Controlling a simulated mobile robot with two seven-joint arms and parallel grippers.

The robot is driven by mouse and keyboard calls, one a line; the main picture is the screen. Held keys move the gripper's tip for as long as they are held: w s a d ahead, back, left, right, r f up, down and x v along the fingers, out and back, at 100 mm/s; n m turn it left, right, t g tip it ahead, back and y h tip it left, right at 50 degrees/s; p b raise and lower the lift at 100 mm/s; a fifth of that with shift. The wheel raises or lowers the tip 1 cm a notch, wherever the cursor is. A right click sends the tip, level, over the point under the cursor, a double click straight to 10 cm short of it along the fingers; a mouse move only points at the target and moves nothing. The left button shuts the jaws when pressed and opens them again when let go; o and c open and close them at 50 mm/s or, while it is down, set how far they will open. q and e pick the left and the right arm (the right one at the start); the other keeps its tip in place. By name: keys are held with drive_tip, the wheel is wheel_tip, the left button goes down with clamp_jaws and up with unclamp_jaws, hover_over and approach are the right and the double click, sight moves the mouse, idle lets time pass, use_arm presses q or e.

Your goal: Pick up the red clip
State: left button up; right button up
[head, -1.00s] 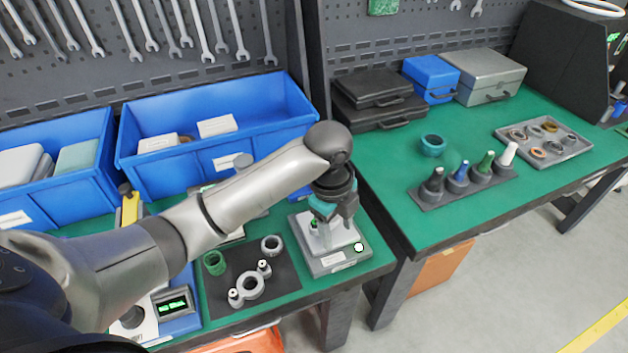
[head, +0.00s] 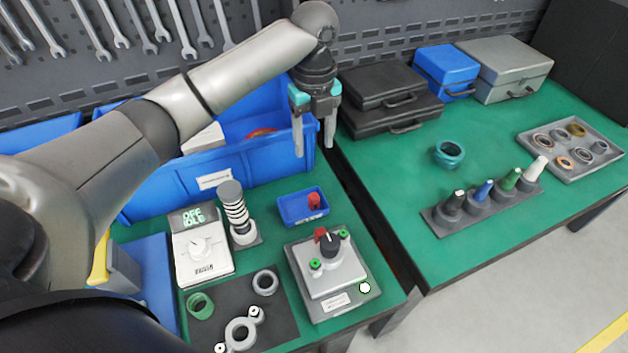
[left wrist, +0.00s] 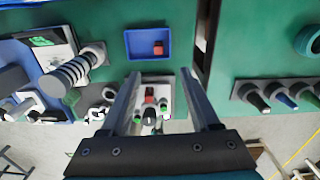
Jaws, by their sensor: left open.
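One small red piece, which looks like a clip (head: 314,201), sits in a small blue tray (head: 290,212) behind the grey test fixture; it also shows in the left wrist view (left wrist: 158,48). A second red piece (head: 320,234) sits on the grey test fixture (head: 329,278), beside a black knob, and shows in the left wrist view (left wrist: 149,92). I cannot tell which is the task's clip. My left gripper (head: 315,143) is open and empty, pointing down above and behind the tray; its fingers (left wrist: 158,75) frame the fixture in the wrist view. My right gripper is not in view.
A large blue bin (head: 170,185) stands behind the small tray. A striped column (head: 235,212) and a white meter (head: 201,245) stand to the left. A dark mat (head: 275,310) holds rings. A gap separates the right table, with bottles and cases.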

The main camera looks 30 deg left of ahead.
use_arm(q)
drive_tip(key=b, duration=0.1)
hover_over(314, 196)
wheel_tip(314, 196, down, 6)
drive_tip(key=r, duration=0.1)
drive_tip(key=f, duration=0.2)
drive_tip(key=f+b, duration=0.1)
drive_tip(key=f, duration=0.1)
drive_tip(key=shift+w+a+f, duration=0.1)
drive_tip(key=shift+w+f, duration=0.1)
drive_tip(key=shift+f, duration=0.65)
drive_tip(key=f, duration=0.2)
drive_tip(key=f+b, duration=0.1)
drive_tip(key=f, duration=0.1)
drive_tip(key=shift+s+f, duration=0.2)
drive_tip(key=shift+f, duration=0.05)
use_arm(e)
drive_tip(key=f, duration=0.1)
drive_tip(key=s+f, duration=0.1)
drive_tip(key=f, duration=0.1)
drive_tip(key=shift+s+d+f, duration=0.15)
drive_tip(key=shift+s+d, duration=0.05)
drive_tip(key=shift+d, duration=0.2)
use_arm(q)
drive_tip(key=shift+r, duration=0.1)
drive_tip(key=shift+c, duration=0.3)
clamp_jaws()
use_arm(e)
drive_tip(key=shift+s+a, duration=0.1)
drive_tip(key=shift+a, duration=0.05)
